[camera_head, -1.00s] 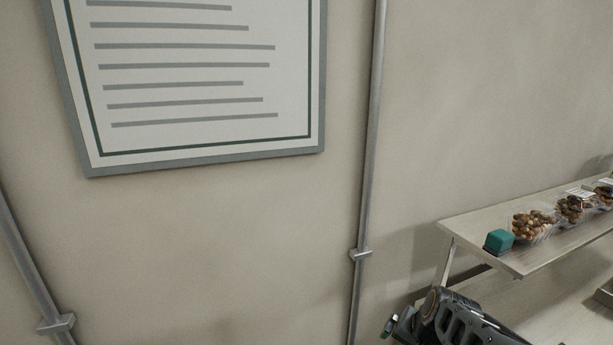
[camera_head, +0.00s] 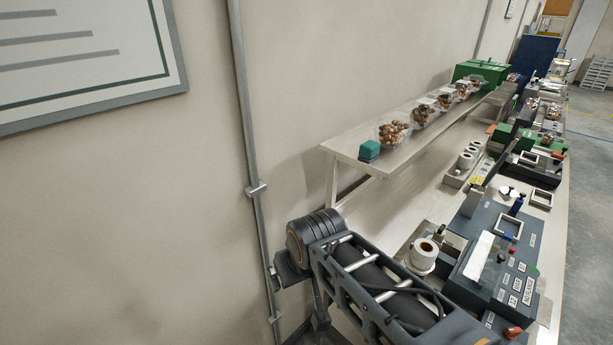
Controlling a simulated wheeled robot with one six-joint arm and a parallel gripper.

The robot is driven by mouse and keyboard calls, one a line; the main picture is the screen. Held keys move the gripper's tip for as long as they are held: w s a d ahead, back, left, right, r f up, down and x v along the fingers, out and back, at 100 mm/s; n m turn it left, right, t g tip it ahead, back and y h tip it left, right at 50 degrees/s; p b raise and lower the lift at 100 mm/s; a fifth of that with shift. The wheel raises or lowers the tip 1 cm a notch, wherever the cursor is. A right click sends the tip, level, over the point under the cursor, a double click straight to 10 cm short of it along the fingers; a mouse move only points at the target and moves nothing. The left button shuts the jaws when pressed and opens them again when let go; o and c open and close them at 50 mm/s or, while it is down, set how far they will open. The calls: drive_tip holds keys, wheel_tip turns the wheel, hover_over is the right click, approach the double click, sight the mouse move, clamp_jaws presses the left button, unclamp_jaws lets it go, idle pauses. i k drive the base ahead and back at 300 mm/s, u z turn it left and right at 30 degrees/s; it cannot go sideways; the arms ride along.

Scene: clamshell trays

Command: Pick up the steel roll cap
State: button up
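I cannot pick out the steel roll cap for certain. A white film roll (camera_head: 423,254) stands on the near part of the bench, beside the dark sealing machine (camera_head: 492,262). A small round disc, silvery and pale, (camera_head: 508,192) lies further back on the bench and may be a cap; it is too small to tell. My arm's dark links cross the lower middle of the view and hide part of the bench front. My gripper is not in view.
A shelf (camera_head: 352,153) above the bench carries a teal block (camera_head: 369,150), several clear tubs of brown food (camera_head: 393,132) and a green box (camera_head: 482,72). More rolls (camera_head: 466,160) stand in a holder. Grey floor (camera_head: 590,190) at the right is open.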

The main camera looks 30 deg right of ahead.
sight(508, 192)
drive_tip(key=z, duration=1.3)
